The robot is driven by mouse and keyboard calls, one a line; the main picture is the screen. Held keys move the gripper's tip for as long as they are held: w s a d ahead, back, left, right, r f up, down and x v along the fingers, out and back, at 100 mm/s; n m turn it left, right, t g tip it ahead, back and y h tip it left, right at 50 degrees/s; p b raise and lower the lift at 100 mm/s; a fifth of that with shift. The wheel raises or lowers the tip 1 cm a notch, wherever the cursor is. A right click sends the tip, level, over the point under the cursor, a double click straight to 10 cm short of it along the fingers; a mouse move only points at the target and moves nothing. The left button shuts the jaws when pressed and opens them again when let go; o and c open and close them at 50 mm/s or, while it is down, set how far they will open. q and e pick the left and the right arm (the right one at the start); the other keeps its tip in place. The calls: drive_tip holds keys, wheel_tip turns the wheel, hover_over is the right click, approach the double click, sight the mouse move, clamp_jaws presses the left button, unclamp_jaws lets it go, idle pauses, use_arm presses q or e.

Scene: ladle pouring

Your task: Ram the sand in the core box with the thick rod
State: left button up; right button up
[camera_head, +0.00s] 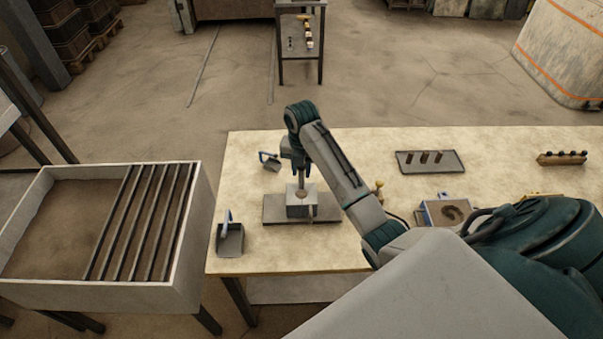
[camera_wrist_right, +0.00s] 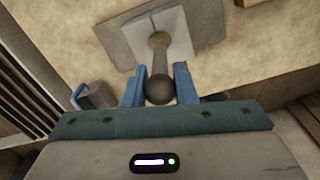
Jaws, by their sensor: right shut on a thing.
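The core box (camera_head: 297,208) is a small light grey block on a dark flat plate (camera_head: 273,212) near the left of the table. In the right wrist view the core box (camera_wrist_right: 178,28) shows a seam and a round opening with brown sand. My right gripper (camera_head: 299,171) is above the box, pointing down. In the wrist view its blue fingers (camera_wrist_right: 158,88) are shut on the grey rod (camera_wrist_right: 159,67), whose knob end faces the camera. The rod's lower end is at the opening; how deep it sits is hidden. My left gripper is not in view.
Two scoop-like tools (camera_head: 230,238) (camera_head: 269,160) lie left of and behind the plate. A large sand bin (camera_head: 190,292) stands left.

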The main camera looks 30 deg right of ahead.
drive_tip(key=shift+r, duration=0.5)
drive_tip(key=shift+f, duration=0.1)
drive_tip(key=shift+f+b, duration=0.55)
drive_tip(key=shift+f, duration=1.75)
drive_tip(key=shift+r, duration=0.35)
wheel_tip(320, 180, up, 4)
drive_tip(key=shift+r+p, duration=0.1)
drive_tip(key=shift+p, duration=0.45)
